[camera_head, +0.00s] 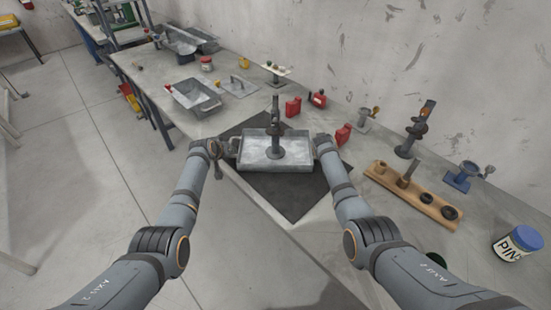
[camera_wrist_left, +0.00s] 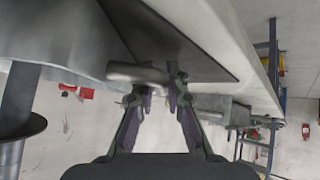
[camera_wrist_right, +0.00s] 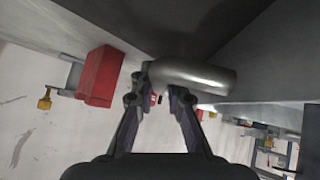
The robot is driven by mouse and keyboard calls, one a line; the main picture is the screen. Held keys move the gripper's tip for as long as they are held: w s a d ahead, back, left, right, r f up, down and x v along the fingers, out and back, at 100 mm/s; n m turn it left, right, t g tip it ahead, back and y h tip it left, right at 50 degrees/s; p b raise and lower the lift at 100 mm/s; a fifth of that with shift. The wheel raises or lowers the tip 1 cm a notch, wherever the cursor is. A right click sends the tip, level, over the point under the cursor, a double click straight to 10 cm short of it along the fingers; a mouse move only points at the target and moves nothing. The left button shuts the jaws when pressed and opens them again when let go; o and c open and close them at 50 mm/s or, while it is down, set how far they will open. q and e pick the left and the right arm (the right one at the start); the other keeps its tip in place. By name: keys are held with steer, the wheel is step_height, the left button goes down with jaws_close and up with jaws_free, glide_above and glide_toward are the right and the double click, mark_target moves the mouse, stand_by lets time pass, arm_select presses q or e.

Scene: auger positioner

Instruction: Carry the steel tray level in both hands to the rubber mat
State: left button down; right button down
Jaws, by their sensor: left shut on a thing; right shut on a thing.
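The steel tray (camera_head: 251,161) is a shallow grey pan with a handle at each end. It looks about level over the dark rubber mat (camera_head: 297,205); I cannot tell whether it touches it. A dark upright stand (camera_head: 274,128) with a round base is in the tray. My left gripper (camera_head: 229,147) is shut on the left handle, which shows in the left wrist view (camera_wrist_left: 137,74). My right gripper (camera_head: 319,145) is shut on the right handle, a bent bar in the right wrist view (camera_wrist_right: 198,78). The mat's corner also shows in the left wrist view (camera_wrist_left: 205,69).
Red containers (camera_head: 343,134) stand right of the tray near the wall. Another grey pan (camera_head: 194,97) and a flat plate (camera_head: 238,86) lie at the back left.

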arm_select(q)
steer(key=c, duration=1.7)
jaws_free()
steer(key=shift+f, duration=0.15)
arm_select(e)
steer(key=c, duration=1.7)
jaws_free()
steer(key=shift+f, duration=0.15)
arm_select(q)
steer(key=o, duration=0.3)
steer(key=shift+s+r, duration=0.2)
arm_select(e)
steer(key=o, duration=0.3)
steer(key=shift+s+r, duration=0.2)
arm_select(q)
steer(key=shift+o, duration=0.2)
arm_select(e)
steer(key=shift+o, duration=0.2)
steer(key=shift+f, duration=0.1)
steer(key=shift+w, duration=0.1)
arm_select(q)
steer(key=shift+v, duration=3.95)
steer(key=shift+d, duration=0.1)
arm_select(e)
steer(key=shift+a, duration=0.1)
